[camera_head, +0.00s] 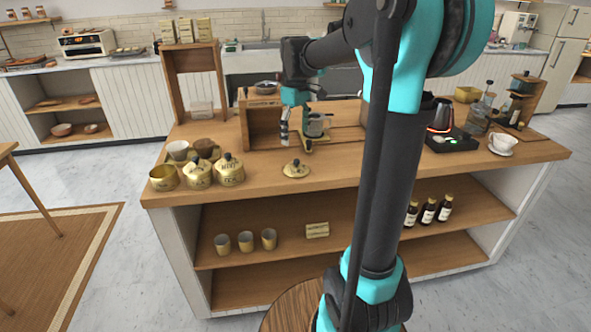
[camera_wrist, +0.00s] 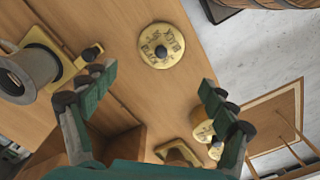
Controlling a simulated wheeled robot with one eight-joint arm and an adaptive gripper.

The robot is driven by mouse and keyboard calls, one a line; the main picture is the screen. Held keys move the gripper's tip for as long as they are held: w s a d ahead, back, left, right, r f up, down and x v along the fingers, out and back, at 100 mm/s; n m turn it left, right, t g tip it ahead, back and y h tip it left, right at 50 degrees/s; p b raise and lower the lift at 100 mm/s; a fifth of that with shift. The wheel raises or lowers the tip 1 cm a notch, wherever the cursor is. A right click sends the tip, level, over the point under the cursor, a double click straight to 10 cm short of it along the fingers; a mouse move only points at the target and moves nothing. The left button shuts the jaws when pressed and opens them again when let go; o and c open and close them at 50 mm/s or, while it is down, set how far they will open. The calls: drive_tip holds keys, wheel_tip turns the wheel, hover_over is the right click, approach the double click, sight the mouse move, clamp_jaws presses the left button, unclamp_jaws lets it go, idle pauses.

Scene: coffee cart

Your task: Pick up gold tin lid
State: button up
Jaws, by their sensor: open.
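The gold tin lid (camera_head: 296,169), round with a dark knob, lies flat on the wooden counter near its front edge. In the wrist view the lid (camera_wrist: 150,53) is at the top centre, with dark writing around its knob. My gripper (camera_head: 296,141) is just behind and above the lid in the head view. In the wrist view my gripper (camera_wrist: 157,80) has its green fingers spread wide, with nothing between them; the lid shows beyond the fingertips, apart from them. An open gold tin (camera_head: 163,184) stands at the counter's left, beside two lidded gold tins (camera_head: 230,176).
Brown and white cups (camera_head: 178,150) stand behind the tins. The counter (camera_head: 340,170) right of the lid is clear. Lower shelves hold gold cups (camera_head: 245,241) and bottles.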

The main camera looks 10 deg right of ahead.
sight(296, 160)
wheel_tip(296, 160, down, 11)
drive_tip(key=shift+s+d+r, duration=0.1)
drive_tip(key=shift+s+r, duration=0.05)
idle(0.4)
drive_tip(key=shift+c, duration=0.6)
drive_tip(key=c, duration=1.3)
